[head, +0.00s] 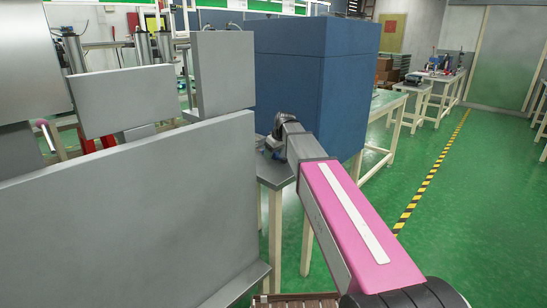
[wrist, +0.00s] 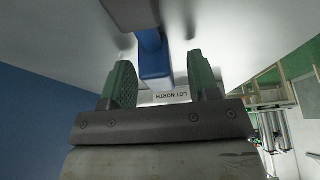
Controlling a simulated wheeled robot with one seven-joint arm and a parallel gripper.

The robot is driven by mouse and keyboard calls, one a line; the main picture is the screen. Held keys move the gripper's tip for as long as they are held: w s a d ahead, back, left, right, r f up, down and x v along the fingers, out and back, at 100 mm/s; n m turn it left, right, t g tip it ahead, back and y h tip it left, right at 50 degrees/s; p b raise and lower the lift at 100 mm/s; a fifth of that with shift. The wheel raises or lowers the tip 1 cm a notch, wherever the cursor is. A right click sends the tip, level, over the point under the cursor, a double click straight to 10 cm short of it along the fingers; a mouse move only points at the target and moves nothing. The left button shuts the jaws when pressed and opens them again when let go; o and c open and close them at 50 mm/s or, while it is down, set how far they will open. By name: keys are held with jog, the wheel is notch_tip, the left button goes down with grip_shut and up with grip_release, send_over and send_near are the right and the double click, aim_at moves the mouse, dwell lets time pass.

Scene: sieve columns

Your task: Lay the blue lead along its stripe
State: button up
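My gripper (wrist: 159,64) shows in the wrist view with two green ridged fingers spread apart. A blue block-like piece (wrist: 155,62) stands in the gap between them, with space on both sides. I cannot tell whether it is part of the blue lead. Behind it is a pale surface with a white label (wrist: 170,97) reading "LOT NORTH", upside down in this view. In the head view my arm reaches forward to a grey table (head: 272,172), and its far end is too small and hidden to read. I cannot make out a stripe in either view.
Large grey panels (head: 130,215) stand close on the left of my arm. A tall blue cabinet (head: 310,80) rises behind the arm's end. Green floor (head: 470,200) lies open on the right, with a yellow-black line (head: 432,170). Workbenches (head: 400,105) stand farther back.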

grip_shut()
jog(key=shift+r, duration=0.1)
